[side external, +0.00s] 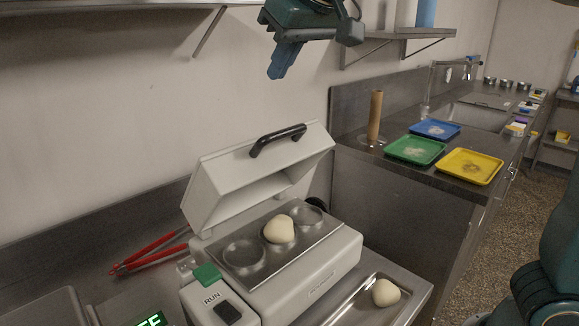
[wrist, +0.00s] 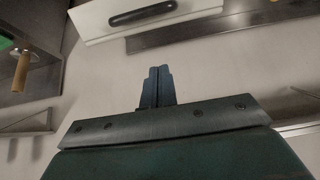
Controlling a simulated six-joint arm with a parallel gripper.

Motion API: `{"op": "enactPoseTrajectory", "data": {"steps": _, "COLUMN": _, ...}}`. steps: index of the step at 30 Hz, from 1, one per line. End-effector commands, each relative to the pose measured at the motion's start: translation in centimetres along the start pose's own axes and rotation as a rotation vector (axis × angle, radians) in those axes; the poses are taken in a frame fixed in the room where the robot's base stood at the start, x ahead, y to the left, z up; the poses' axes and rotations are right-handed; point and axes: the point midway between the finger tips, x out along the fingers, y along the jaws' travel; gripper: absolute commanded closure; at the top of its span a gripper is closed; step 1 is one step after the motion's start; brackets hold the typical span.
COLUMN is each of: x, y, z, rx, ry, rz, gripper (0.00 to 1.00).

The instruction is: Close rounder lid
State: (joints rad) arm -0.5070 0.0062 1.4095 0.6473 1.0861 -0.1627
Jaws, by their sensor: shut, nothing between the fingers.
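The rounder (side external: 300,285) is a light grey machine with its lid (side external: 225,188) raised and tilted back. A black handle (side external: 277,139) sits on the lid. A dough ball (side external: 279,229) rests in the middle of the rounder's row of round cups, and the cups on either side look empty. My gripper (side external: 276,72) is high above the lid, shut and empty, apart from the handle. In the wrist view my shut fingers (wrist: 158,72) point toward the lid (wrist: 95,18) and its handle (wrist: 142,14) at the top of the picture.
A second dough ball (side external: 385,292) lies on a metal tray (side external: 352,312) at the right. Red-handled tongs (side external: 150,252) lie at the left. Green (side external: 415,150), blue (side external: 435,128) and yellow (side external: 469,166) trays and a rolling pin (side external: 375,115) are on the back counter. A wall shelf (side external: 130,6) is near my arm.

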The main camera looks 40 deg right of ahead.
Motion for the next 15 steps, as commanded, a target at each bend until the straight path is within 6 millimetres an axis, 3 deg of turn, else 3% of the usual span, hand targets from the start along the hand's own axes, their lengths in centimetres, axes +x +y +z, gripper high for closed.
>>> {"op": "enactPoseTrajectory", "data": {"steps": 15, "x": 6.5, "y": 0.0, "z": 0.5, "rx": 0.0, "ry": -0.002, "rz": -0.002, "gripper": 1.0}}
